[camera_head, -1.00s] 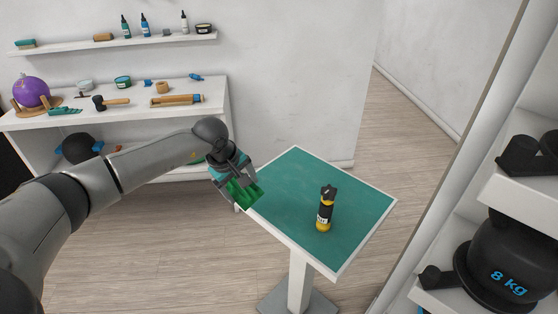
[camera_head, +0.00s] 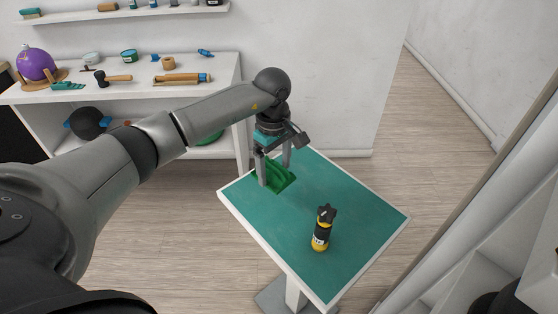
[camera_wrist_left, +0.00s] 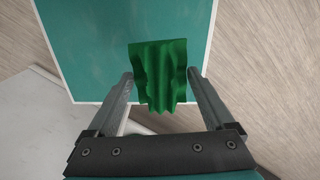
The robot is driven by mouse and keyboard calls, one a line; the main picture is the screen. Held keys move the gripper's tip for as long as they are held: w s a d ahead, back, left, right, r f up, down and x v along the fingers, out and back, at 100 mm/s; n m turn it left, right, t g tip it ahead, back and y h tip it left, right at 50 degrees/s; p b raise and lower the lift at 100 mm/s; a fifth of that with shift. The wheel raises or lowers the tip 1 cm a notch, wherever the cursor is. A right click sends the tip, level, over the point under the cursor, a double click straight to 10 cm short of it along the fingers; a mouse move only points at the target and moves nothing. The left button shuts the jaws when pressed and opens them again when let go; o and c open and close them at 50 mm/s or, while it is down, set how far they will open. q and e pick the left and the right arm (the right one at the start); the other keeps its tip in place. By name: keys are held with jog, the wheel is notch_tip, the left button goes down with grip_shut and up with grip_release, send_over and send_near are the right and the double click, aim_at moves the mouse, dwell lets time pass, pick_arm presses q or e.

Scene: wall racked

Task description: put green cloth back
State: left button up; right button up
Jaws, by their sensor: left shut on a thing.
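The green cloth (camera_head: 277,178) is crumpled between the fingers of my left gripper (camera_head: 272,174). The gripper points down over the far left part of the small green-topped table (camera_head: 345,205). In the left wrist view, the cloth (camera_wrist_left: 160,78) spans the space between both fingers of the left gripper (camera_wrist_left: 160,74), with the green tabletop (camera_wrist_left: 95,35) beyond it. I cannot tell whether the cloth touches the tabletop. My right gripper is not in view.
A black and yellow bottle (camera_head: 322,228) stands upright on the table, in front and to the right of the cloth. The white wall rack (camera_head: 130,90) holds a purple ball (camera_head: 36,64), a hammer (camera_head: 110,77) and several small items.

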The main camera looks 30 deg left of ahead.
pick_arm(q)
jog(key=shift+s+f+b, duration=0.2)
jog(key=shift+f+b, duration=0.25)
jog(key=shift+f, duration=0.25)
notch_tip(320, 180, down, 6)
jog(key=b, duration=0.4)
jog(key=shift+w+f+b, duration=0.1)
jog(key=shift+f+b, duration=0.3)
jog(key=shift+f, duration=0.1)
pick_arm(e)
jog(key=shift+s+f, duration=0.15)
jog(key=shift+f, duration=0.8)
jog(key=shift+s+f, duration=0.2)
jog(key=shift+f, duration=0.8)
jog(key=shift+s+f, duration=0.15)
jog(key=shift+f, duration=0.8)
pick_arm(q)
jog(key=shift+f+b, duration=0.55)
jog(key=shift+f, duration=0.05)
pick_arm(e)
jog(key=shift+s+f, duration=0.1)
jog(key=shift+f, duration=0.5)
pick_arm(q)
jog(key=o, duration=0.9)
jog(key=shift+r, duration=0.15)
notch_tip(320, 180, up, 15)
jog(key=shift+p, duration=0.3)
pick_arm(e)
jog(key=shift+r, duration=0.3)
